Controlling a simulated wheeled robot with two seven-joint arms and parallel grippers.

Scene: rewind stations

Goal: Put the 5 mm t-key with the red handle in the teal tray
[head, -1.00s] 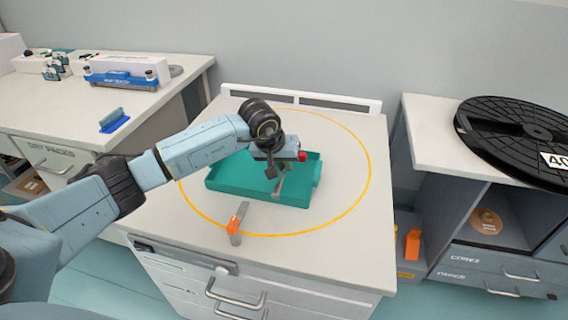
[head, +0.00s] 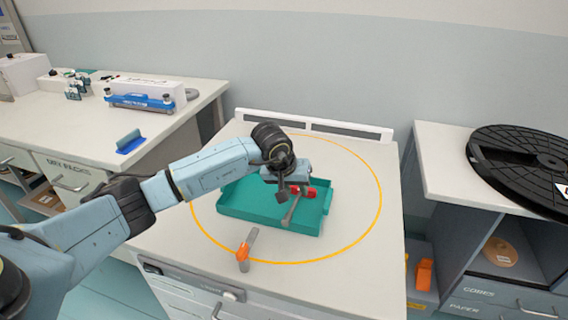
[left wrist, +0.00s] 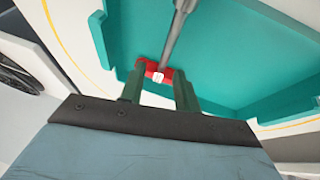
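The t-key with the red handle (head: 311,192) is at my left gripper (head: 297,192). In the left wrist view the red handle (left wrist: 158,72), with a small white label, lies between the two dark fingertips, which meet its ends; the left gripper (left wrist: 158,80) looks shut on it. The grey shaft slants down from the handle in the head view. The teal tray (head: 250,215) lies under the gripper; key and gripper are over its right half. Whether the shaft touches the tray floor I cannot tell. My right gripper is not in view.
An orange-handled tool (head: 243,252) with a grey shaft lies on the worktop in front of the tray, inside a yellow ring marking (head: 381,200). A left counter (head: 60,125) carries a blue-and-white device (head: 140,97). A black reel (head: 525,155) lies on the right counter.

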